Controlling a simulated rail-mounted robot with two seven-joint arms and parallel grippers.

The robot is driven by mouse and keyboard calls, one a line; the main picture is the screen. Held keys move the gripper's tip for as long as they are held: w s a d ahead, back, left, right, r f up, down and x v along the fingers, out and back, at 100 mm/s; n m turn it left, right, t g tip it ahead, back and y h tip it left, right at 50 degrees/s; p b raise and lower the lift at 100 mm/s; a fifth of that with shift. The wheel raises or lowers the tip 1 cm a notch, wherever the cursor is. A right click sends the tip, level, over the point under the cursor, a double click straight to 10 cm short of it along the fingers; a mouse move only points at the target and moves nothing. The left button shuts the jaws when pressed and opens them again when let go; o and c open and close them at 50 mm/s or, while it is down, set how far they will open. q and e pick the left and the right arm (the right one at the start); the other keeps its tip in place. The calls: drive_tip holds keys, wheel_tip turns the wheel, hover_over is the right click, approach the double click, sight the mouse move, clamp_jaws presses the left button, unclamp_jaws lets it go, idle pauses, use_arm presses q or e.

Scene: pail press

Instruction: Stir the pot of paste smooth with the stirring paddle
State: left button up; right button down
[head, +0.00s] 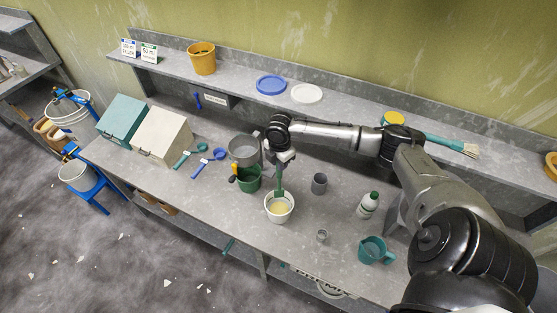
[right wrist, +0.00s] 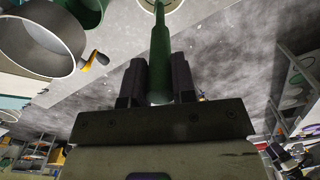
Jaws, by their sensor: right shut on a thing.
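The pot of paste (head: 279,208) is a white pot with pale yellow paste, standing near the front middle of the bench. The green stirring paddle (head: 279,181) stands roughly upright with its lower end in the pot. My right gripper (head: 280,163) is shut on the paddle's handle above the pot. In the right wrist view the paddle (right wrist: 160,55) runs between the two dark fingers (right wrist: 157,82), and part of the pot's rim shows at the top edge. The paddle's tip is hidden in the paste. My left gripper is not in view.
Scoops lie at left.

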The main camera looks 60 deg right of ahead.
sight(279, 186)
drive_tip(key=shift+f, duration=1.35)
wheel_tip(279, 186, down, 3)
drive_tip(key=shift+f+b, duration=0.15)
drive_tip(key=shift+b, duration=0.3)
wheel_tip(279, 186, down, 7)
drive_tip(key=b, duration=0.7)
drive_tip(key=shift+f+b, duration=0.2)
drive_tip(key=shift+b, duration=0.2)
drive_tip(key=shift+f+b, duration=0.9)
drive_tip(key=shift+b, duration=0.1)
drive_tip(key=shift+w, duration=0.1)
